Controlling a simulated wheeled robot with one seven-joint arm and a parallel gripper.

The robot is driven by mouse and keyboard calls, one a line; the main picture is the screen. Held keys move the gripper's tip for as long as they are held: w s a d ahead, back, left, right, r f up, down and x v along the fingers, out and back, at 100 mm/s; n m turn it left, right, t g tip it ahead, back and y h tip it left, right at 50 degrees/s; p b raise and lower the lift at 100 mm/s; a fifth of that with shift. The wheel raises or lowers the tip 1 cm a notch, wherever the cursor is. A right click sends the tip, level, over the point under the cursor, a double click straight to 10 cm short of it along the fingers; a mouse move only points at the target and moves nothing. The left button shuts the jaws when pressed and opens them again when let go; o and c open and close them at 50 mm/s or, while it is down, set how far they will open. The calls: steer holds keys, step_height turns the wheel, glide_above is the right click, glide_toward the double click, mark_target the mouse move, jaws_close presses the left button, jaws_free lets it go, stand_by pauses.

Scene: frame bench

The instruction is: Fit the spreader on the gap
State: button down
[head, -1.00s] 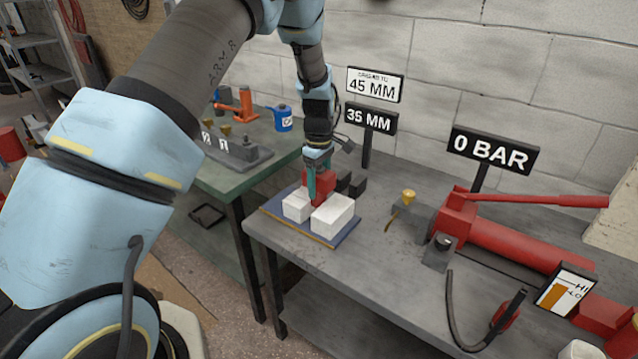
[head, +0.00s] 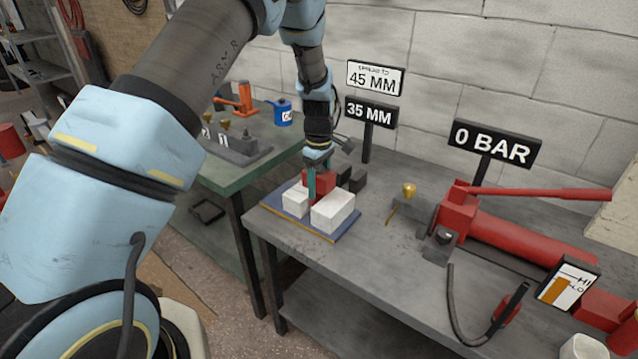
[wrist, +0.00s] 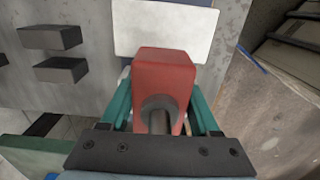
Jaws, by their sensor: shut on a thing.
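The red spreader (head: 321,181) is held in my gripper (head: 312,187), between its two teal fingers. In the wrist view the spreader (wrist: 165,72) sits between both fingers (wrist: 163,105), with a grey round fitting facing the camera. Two white blocks stand near it, a smaller left block (head: 295,202) and a larger right block (head: 333,211). The spreader's lower part is hidden at the blocks, so I cannot tell how deep it sits in the gap. One white block (wrist: 165,28) shows beyond the spreader.
The blocks stand on a blue mat (head: 335,237) on the grey bench (head: 375,252). Two dark blocks (wrist: 55,52) are close behind. Signs read 45 MM (head: 375,79) and 35 MM (head: 369,112). A red pump (head: 457,215) stands to the right, with a 0 BAR sign (head: 492,146).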

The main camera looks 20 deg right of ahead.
steer(key=shift+f+b, duration=0.65)
steer(key=shift+f, duration=0.5)
steer(key=shift+c, duration=1.9)
jaws_free()
steer(key=o, duration=0.3)
steer(key=shift+o, duration=0.2)
steer(key=shift+f, duration=0.1)
step_height(320, 180, up, 11)
steer(key=shift+b, duration=1.2)
